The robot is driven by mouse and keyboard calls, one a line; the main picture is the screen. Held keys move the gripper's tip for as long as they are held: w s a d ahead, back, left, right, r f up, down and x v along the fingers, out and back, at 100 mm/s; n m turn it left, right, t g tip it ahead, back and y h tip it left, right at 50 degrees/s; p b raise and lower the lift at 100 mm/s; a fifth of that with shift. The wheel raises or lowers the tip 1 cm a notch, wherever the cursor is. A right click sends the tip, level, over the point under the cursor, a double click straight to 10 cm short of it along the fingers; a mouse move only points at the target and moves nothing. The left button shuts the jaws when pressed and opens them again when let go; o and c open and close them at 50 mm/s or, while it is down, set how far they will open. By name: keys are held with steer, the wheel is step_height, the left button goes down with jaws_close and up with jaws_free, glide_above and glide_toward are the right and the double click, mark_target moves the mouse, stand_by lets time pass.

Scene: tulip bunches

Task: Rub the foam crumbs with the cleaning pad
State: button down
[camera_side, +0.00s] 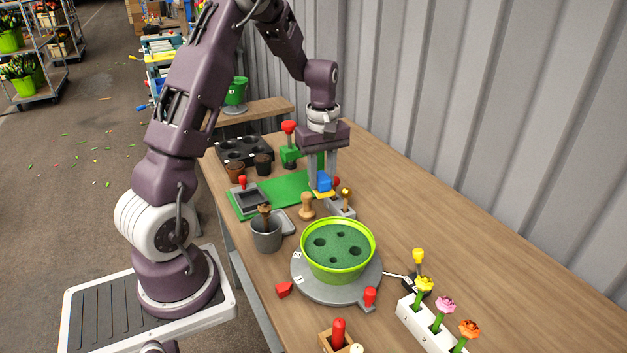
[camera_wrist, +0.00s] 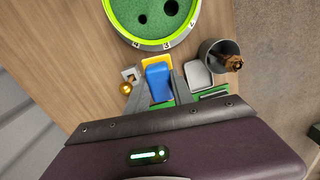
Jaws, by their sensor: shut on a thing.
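My gripper (camera_side: 323,187) points down over the wooden table, shut on the blue handle of the cleaning pad (camera_side: 323,180). The pad's yellow base shows just below the fingertips. In the wrist view the blue and yellow cleaning pad (camera_wrist: 158,76) sits between my two fingers (camera_wrist: 160,88). It is at the near end of the green mat (camera_side: 283,190); I cannot tell whether it touches the surface. I cannot make out the foam crumbs in either view. Green foam with dark holes fills the lime pot (camera_side: 309,267), in front of the pad.
The pot stands on a grey turntable (camera_side: 310,292). A wooden knob (camera_side: 307,207) and a gold-topped tool (camera_side: 346,194) are close to the pad. A grey cup (camera_side: 267,236) and a white flower rack (camera_side: 420,323) stand nearby. The table's right side is mostly clear.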

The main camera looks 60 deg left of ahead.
steer(key=s+d+m, duration=0.2)
steer(key=d+m, duration=0.6)
steer(key=d, duration=0.8)
steer(key=s+d+m, duration=0.2)
steer(key=d+m, duration=0.7)
steer(key=d, duration=0.8)
steer(key=shift+w+f, duration=0.1)
steer(key=shift+f, duration=6.85)
steer(key=shift+d+f, duration=0.4)
steer(key=shift+d, duration=0.1)
steer(key=d, duration=0.1)
steer(key=d+r, duration=0.1)
steer(key=d, duration=0.1)
steer(key=shift+r, duration=0.1)
steer(key=shift+d, duration=3)
steer(key=shift+a, duration=4.9)
steer(key=shift+a+r, duration=0.15)
steer(key=shift+r, duration=0.1)
steer(key=shift+f, duration=0.15)
step_height(320, 180, up, 6)
